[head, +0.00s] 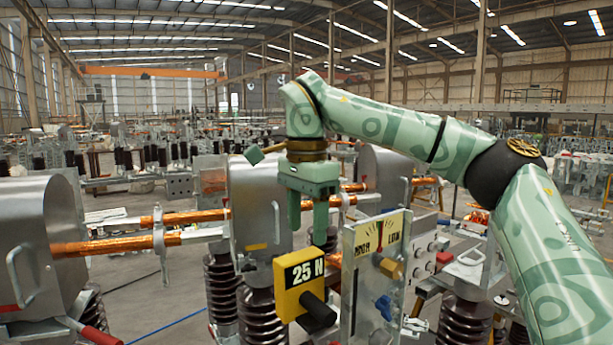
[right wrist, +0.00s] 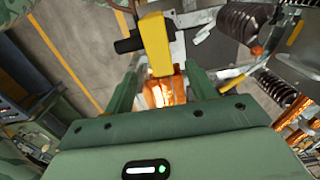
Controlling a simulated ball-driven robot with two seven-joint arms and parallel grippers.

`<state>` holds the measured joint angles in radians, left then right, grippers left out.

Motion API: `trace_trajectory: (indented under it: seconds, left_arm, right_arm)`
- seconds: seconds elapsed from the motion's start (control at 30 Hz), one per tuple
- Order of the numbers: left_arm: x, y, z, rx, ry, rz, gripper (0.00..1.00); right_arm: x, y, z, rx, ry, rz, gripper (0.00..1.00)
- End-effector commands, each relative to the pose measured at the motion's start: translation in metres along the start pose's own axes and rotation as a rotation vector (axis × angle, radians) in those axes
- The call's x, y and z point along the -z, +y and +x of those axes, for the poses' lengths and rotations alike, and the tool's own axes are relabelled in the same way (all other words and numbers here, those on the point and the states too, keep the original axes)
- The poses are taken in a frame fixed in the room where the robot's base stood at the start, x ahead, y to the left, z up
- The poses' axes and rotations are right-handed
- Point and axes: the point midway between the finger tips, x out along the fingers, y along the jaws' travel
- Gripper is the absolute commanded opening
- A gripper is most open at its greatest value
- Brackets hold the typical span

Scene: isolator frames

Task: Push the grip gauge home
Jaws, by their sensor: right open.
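The grip gauge, a yellow block (head: 300,286) with a white "25 N" label and a black cylindrical handle (head: 318,309), is near the picture's lower middle, left of an upright metal plate. My right gripper (head: 308,236) hangs above the gauge, fingers pointing down, open and empty. In the right wrist view the yellow gauge (right wrist: 155,45) lies beyond the gap between the fingertips (right wrist: 163,74), its black handle to the left. Copper-coloured contacts (right wrist: 165,93) show between the fingers. What the gauge's far side touches is hidden. My left gripper is not in view.
The metal plate (head: 354,300) carries a HIGH/LOW scale (head: 378,238), a brass knob (head: 390,268) and a blue knob (head: 384,307) close to the right of the gauge. Grey housings (head: 258,200), copper bars (head: 100,247) and dark ribbed insulators (head: 222,285) crowd the left and below.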

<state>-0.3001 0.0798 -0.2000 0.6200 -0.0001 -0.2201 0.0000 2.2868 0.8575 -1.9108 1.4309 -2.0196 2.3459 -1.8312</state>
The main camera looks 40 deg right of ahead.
Motion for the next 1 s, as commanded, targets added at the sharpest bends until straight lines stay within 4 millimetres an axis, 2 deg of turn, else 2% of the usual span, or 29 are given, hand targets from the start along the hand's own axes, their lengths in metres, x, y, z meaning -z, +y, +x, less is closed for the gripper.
trace_trajectory:
  seconds: [0.03,0.2,0.4,0.6,1.0]
  left_arm:
    - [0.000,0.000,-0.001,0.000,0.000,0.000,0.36]
    - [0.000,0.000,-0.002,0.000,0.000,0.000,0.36]
    - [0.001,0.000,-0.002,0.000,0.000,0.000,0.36]
    - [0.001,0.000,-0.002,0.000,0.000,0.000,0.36]
    - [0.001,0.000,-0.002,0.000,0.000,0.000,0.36]
  right_arm:
    - [-0.001,-0.001,-0.017,0.006,0.002,0.002,0.56]
    - [-0.001,0.000,-0.061,0.005,0.002,0.003,0.56]
    - [0.000,0.000,-0.093,0.001,0.001,0.003,0.56]
    - [0.000,0.000,-0.101,0.001,-0.001,0.000,0.56]
    - [0.000,0.000,-0.101,0.001,0.000,-0.001,0.56]
